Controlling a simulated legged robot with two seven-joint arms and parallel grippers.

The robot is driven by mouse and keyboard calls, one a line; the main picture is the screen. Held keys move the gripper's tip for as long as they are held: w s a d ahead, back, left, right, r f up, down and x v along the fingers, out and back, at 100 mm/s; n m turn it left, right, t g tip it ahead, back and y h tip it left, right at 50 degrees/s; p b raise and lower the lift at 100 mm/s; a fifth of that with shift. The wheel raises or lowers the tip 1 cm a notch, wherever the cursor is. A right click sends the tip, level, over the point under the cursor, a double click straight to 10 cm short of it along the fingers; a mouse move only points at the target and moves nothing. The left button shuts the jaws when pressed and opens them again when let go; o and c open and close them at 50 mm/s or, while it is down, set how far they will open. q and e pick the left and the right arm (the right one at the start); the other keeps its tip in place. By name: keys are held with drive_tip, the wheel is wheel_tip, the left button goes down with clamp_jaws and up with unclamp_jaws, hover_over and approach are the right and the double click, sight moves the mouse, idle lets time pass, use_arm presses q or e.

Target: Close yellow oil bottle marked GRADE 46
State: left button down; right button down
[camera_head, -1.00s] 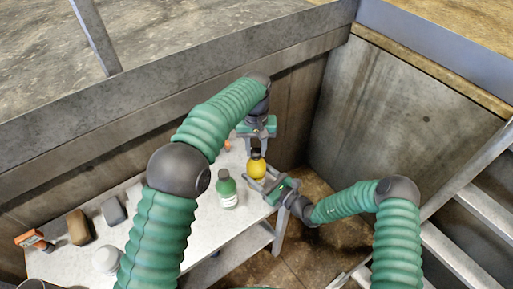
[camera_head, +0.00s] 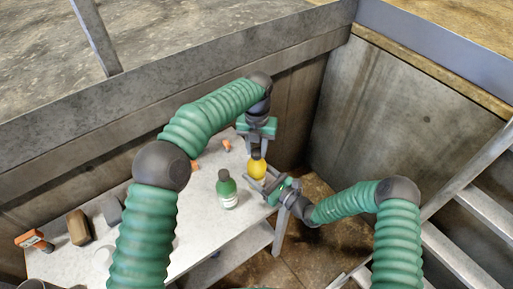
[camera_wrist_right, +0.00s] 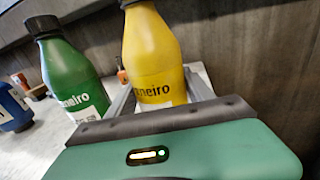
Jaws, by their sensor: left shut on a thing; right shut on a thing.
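The yellow bottle (camera_head: 258,170) stands upright at the right end of the table, and its grade marking is not readable. In the right wrist view the yellow bottle (camera_wrist_right: 154,58) shows part of a label ending in "neiro"; its dark cap (camera_wrist_right: 131,3) is cut off at the top edge. My right gripper (camera_head: 262,184) comes from the right and is shut on the bottle's lower body, a finger on each side. My left gripper (camera_head: 257,152) points down from above and is shut at the bottle's top, on the dark cap, which it mostly hides.
A green bottle (camera_head: 227,191) with a dark cap stands left of the yellow one on the white table (camera_head: 200,225). Small orange items (camera_head: 227,145) lie behind it. Brown and grey containers (camera_head: 78,228) stand at the left end. A concrete wall (camera_head: 400,110) rises behind on the right.

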use_arm(q)
drive_tip(key=shift+d+f+m, duration=0.1)
drive_tip(key=shift+d+m, duration=0.05)
drive_tip(key=shift+m, duration=1.05)
use_arm(e)
drive_tip(key=shift+s+a, duration=0.15)
drive_tip(key=shift+s, duration=0.05)
use_arm(q)
drive_tip(key=shift+m, duration=0.8)
drive_tip(key=c, duration=1.4)
unclamp_jaws()
drive_tip(key=shift+d, duration=0.1)
drive_tip(key=o, duration=0.3)
use_arm(e)
drive_tip(key=shift+w, duration=0.1)
use_arm(q)
drive_tip(key=shift+o, duration=0.2)
drive_tip(key=shift+r, duration=0.2)
drive_tip(key=shift+a+r, duration=0.2)
drive_tip(key=shift+r, duration=2)
drive_tip(key=shift+c, duration=0.3)
